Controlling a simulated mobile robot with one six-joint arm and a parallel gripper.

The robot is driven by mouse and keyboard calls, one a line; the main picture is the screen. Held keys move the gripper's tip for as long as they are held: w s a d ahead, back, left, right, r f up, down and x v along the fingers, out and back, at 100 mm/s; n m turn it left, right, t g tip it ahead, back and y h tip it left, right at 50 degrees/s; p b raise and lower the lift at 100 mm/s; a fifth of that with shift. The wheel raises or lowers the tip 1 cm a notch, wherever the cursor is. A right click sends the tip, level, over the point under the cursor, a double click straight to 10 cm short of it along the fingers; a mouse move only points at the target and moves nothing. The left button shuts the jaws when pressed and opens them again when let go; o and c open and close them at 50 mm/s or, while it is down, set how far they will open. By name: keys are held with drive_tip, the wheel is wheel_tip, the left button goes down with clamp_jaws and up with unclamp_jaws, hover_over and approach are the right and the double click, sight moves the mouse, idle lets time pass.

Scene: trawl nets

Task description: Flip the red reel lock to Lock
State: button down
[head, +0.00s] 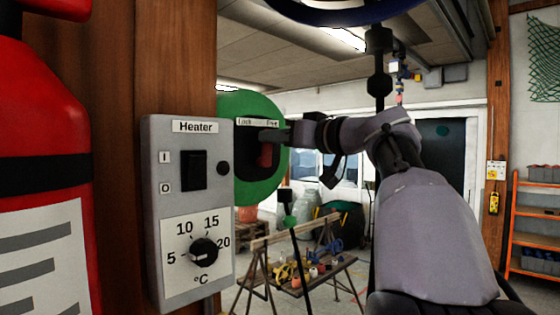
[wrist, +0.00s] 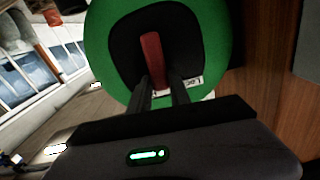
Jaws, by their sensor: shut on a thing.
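The red reel lock (head: 264,156) is a small lever on the black face of a round green reel (head: 236,105). Above it a white label reads "Lock" on the left and "Free" on the right. My gripper (head: 268,137) reaches in from the right and hides the lever's upper part. In the wrist view my gripper (wrist: 162,88) has its two dark fingers on either side of the end of the red lever (wrist: 152,55), shut on it. The lever's end lies nearer the "Free" side than the "Lock" side. Part of the label is hidden behind the fingers.
A grey heater box (head: 188,210) with a switch and a dial stands close in front, left of the reel. A red extinguisher (head: 40,120) is at the far left. A wooden post (head: 175,60) stands behind the heater. A trestle table (head: 305,275) is farther back.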

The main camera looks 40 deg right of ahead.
drive_tip(key=a+n+b, duration=0.1)
drive_tip(key=n+b, duration=0.2)
drive_tip(key=shift+a+f+n+b, duration=0.25)
drive_tip(key=shift+a+n+b, duration=0.05)
drive_tip(key=shift+a, duration=0.1)
drive_tip(key=shift+s+a+f+n+b, duration=0.1)
drive_tip(key=shift+a+n+b, duration=0.3)
drive_tip(key=shift+n+b, duration=0.4)
drive_tip(key=shift+a+n+b, duration=0.35)
drive_tip(key=shift+n+b, duration=0.2)
drive_tip(key=shift+n, duration=0.35)
drive_tip(key=c, duration=1.2)
unclamp_jaws()
drive_tip(key=s+d+b, duration=0.1)
drive_tip(key=s+b, duration=0.2)
drive_tip(key=s, duration=1.4)
drive_tip(key=shift+s+d, duration=0.15)
drive_tip(key=shift+s, duration=0.05)
